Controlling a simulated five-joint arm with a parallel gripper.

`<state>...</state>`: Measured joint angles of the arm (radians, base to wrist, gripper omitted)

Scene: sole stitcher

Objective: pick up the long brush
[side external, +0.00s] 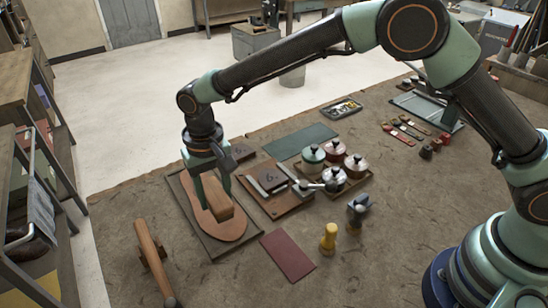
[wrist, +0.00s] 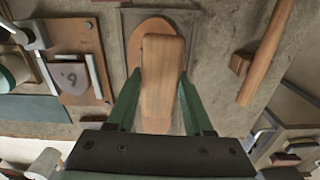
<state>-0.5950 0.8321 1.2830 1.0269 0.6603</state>
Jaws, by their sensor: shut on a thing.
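My gripper (side external: 213,188) is shut on a long wooden block with a rounded end, which looks like the long brush (side external: 219,205). In the wrist view the brush (wrist: 161,60) lies lengthwise between the two green fingers of my gripper (wrist: 159,82). No bristles show. The brush is over a tan sole (side external: 207,228) on a dark rectangular board (side external: 184,208). The sole's rounded end also shows beyond the brush in the wrist view (wrist: 152,27). I cannot tell whether the brush touches the sole or is held just above it.
A wooden-handled tool (side external: 149,249) rests on a block to the left. A board with metal bars (side external: 276,208), a tray of lidded pots (side external: 322,188), a dark red mat (side external: 287,255) and a yellow peg (side external: 328,238) lie to the right.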

